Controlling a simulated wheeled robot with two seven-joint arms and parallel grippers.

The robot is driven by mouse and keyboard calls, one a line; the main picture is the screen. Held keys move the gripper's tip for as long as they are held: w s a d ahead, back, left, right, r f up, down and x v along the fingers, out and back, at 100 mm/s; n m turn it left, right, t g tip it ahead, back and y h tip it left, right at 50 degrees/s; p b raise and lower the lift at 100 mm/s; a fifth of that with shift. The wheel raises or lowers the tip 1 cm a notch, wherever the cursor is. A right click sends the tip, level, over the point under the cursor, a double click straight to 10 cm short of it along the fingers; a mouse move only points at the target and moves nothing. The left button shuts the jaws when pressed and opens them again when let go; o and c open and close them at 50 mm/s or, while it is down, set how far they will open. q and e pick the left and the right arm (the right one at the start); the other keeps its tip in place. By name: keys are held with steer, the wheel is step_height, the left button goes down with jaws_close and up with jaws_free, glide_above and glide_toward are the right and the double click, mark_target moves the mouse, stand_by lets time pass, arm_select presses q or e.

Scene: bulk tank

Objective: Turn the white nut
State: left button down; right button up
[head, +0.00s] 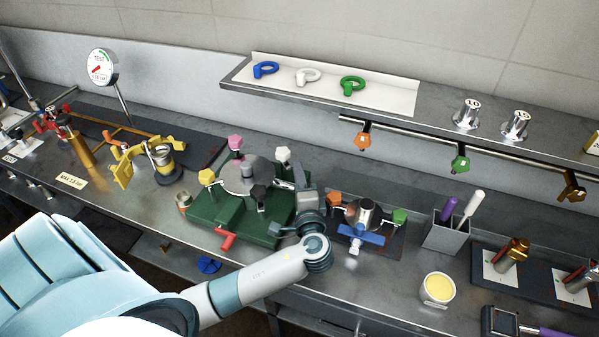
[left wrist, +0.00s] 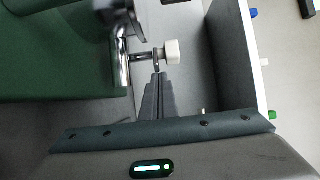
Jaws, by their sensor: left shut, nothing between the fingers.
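The white nut (head: 283,155) sits at the right rear of the grey round lid (head: 247,176) on a green base (head: 212,206). In the left wrist view the white nut (left wrist: 172,52) is at the end of a short metal rod beside a larger metal pin. My left gripper (head: 302,184) is near the right side of the green base, close to the white nut. In the left wrist view its fingers (left wrist: 157,82) are shut and empty, with their tips just below the nut and rod. Whether they touch is unclear. My right gripper is not in view.
Pink (head: 235,142), yellow (head: 206,177), black (head: 259,192) and red (head: 227,239) nuts or handles surround the lid. A smaller fitting with orange and green knobs (head: 399,216) stands to the right. A shelf (head: 235,79) with coloured ring pieces is behind.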

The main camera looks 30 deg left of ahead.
mark_target(286, 169)
arm_select(q)
steer(key=shift+s+a+m+t+h, duration=0.1)
steer(key=shift+s+m+t+h, duration=0.15)
steer(key=shift+m+t+h, duration=0.15)
steer(key=shift+s+a+m+t+h, duration=0.2)
steer(key=shift+s+m+t+h, duration=0.35)
steer(key=shift+m+t+h, duration=0.5)
steer(key=shift+s+a+g+b, duration=0.25)
steer(key=shift+s+a+b, duration=0.1)
steer(key=shift+s+a, duration=0.45)
steer(key=shift+s, duration=0.1)
steer(key=shift+d, duration=0.1)
